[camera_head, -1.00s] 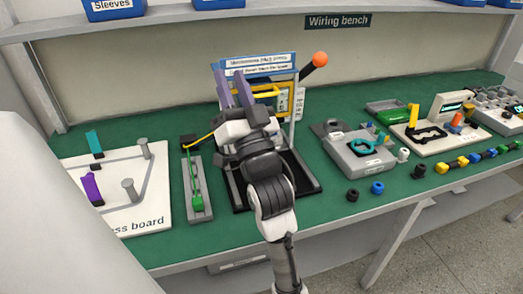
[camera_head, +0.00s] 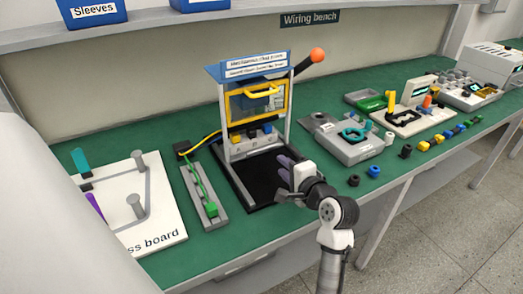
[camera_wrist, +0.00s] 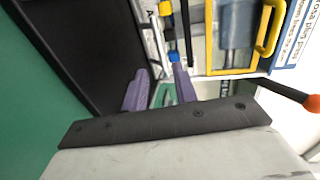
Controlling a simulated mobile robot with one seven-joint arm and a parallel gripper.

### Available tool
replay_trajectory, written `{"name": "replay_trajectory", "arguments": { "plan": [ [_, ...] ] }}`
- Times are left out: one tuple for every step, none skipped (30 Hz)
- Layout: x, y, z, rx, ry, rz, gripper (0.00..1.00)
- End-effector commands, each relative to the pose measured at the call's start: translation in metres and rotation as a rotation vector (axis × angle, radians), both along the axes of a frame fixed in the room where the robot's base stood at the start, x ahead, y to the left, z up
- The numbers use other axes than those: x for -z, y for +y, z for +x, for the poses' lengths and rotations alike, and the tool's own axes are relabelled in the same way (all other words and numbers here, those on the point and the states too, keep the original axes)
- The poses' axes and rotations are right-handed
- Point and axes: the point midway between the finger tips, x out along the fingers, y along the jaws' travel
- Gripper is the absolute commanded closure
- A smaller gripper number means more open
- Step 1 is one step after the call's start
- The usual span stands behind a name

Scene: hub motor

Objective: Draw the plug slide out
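The press (camera_head: 224,132) stands on the bench with a blue top label. Its yellow-framed guard (camera_head: 228,106) is upright in front, and a yellow handle shows on it. Below the guard is a grey block (camera_head: 238,148) with small blue and light parts; I cannot tell which part is the plug slide. A black base plate (camera_head: 262,182) reaches forward from the press. My gripper (camera_head: 285,167) is over the right side of this plate, with purple fingers apart and nothing between them. In the wrist view the fingers (camera_wrist: 160,88) point toward the press foot, and the guard (camera_wrist: 210,42) shows beyond.
A lever with an orange knob (camera_head: 317,55) sticks out at the press's upper right. A grey strip with a green connector (camera_head: 211,209) lies left of the base. A white board (camera_head: 150,215) is further left. A grey fixture (camera_head: 352,150) and loose rings (camera_head: 374,171) are right.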

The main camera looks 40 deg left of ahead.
Motion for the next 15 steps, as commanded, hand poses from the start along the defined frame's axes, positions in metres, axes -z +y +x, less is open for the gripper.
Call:
{"name": "replay_trajectory", "arguments": {
  "plan": [
    [0.002, 0.001, 0.001, -0.001, 0.01, -0.001, 0.71],
    [0.002, 0.002, 0.001, -0.002, 0.012, -0.001, 0.71],
    [0.003, 0.005, 0.002, -0.003, 0.014, -0.002, 0.71],
    [0.003, 0.007, 0.003, -0.004, 0.014, -0.002, 0.71],
    [0.004, 0.011, 0.004, -0.004, 0.014, -0.002, 0.71],
    [0.004, 0.016, 0.007, -0.004, 0.012, -0.001, 0.71],
    [0.005, 0.021, 0.008, -0.004, 0.012, -0.003, 0.71],
    [0.006, 0.027, 0.01, -0.004, 0.011, -0.003, 0.71],
    [0.008, 0.034, 0.013, -0.005, 0.011, -0.003, 0.71],
    [0.009, 0.04, 0.016, -0.005, 0.011, -0.003, 0.71],
    [0.01, 0.046, 0.018, -0.005, 0.011, -0.003, 0.71],
    [0.012, 0.054, 0.022, -0.005, 0.009, -0.004, 0.71],
    [0.013, 0.06, 0.024, -0.004, 0.011, -0.004, 0.71],
    [0.015, 0.066, 0.027, -0.004, 0.01, -0.003, 0.71],
    [0.016, 0.074, 0.03, -0.004, 0.009, -0.003, 0.71]
  ]
}}
